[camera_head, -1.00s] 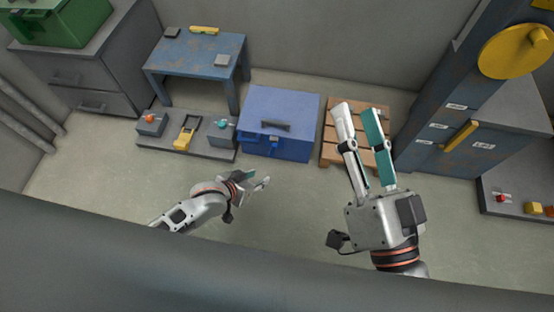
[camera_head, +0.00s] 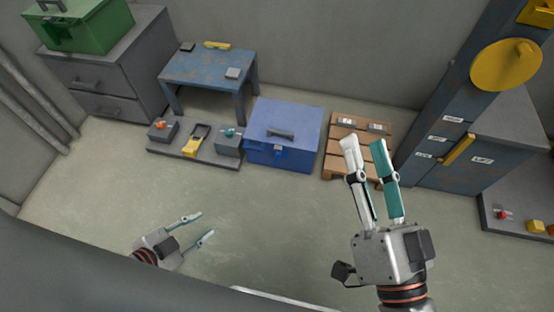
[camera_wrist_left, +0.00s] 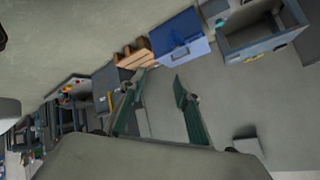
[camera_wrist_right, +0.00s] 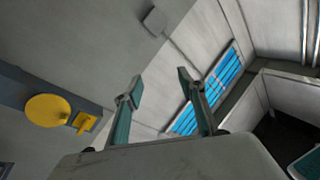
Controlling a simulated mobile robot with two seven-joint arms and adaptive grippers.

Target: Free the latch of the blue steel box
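The blue steel box (camera_head: 290,118) stands on the floor near the back wall, its lid down. It has a dark handle on the lid and a small blue latch (camera_head: 278,152) at its front edge. The box also shows in the left wrist view (camera_wrist_left: 183,28). My left gripper (camera_head: 204,225) is open and empty above the floor, in front and to the left of the box. Its fingers are apart in the left wrist view (camera_wrist_left: 158,77). My right gripper (camera_head: 363,143) is open and empty, appearing over the pallet right of the box. It faces walls in the right wrist view (camera_wrist_right: 160,80).
A wooden pallet (camera_head: 336,158) lies right of the box. A low grey platform (camera_head: 170,150) with small devices and a blue table (camera_head: 208,68) stand to the left. A blue cabinet column (camera_head: 450,110) with yellow parts stands right. The floor in front is clear.

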